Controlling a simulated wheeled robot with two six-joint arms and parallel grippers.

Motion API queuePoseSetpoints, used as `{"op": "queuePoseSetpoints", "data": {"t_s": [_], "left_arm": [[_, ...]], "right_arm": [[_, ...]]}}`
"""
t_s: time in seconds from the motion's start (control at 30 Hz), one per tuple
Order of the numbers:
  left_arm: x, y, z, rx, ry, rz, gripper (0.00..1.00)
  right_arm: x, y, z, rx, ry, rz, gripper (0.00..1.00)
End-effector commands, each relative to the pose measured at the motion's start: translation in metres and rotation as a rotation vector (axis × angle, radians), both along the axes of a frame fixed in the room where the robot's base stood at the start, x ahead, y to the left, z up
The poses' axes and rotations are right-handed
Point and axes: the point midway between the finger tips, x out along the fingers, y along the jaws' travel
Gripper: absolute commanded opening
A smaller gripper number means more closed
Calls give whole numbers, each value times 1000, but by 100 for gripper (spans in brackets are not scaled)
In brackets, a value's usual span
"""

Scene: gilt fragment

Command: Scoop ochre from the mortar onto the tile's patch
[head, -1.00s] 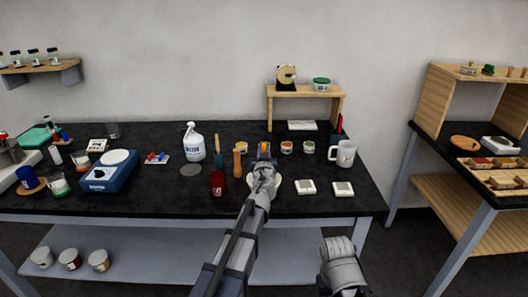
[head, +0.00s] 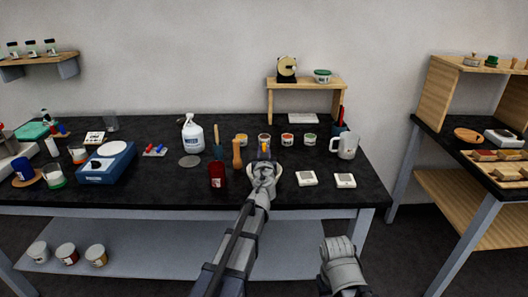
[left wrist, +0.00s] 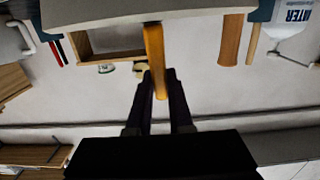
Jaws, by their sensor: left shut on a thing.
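My left gripper (head: 264,163) is shut on the orange-brown handle of a tool (left wrist: 154,55), which stands between the fingers in the left wrist view. The tool's working end is hidden.
A wooden pestle-like piece (head: 237,153) and a dark red jar (head: 217,176) stand left of my gripper. Small jars (head: 287,140) stand behind it, and a white mug (head: 344,146) is at the right. A water bottle (head: 193,133) and blue scale (head: 107,163) are further left.

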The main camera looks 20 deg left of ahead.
Motion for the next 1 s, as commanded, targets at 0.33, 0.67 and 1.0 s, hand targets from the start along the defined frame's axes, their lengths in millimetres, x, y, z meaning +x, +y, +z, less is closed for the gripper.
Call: {"op": "queuePoseSetpoints", "data": {"t_s": [0.33, 0.67, 1.0], "left_arm": [[0, 0, -2, 0, 0, 0, 0], [0, 0, -6, 0, 0, 0, 0], [0, 0, -10, 0, 0, 0, 0]], "right_arm": [[0, 0, -2, 0, 0, 0, 50], [0, 0, -6, 0, 0, 0, 50], [0, 0, -10, 0, 0, 0, 50]]}}
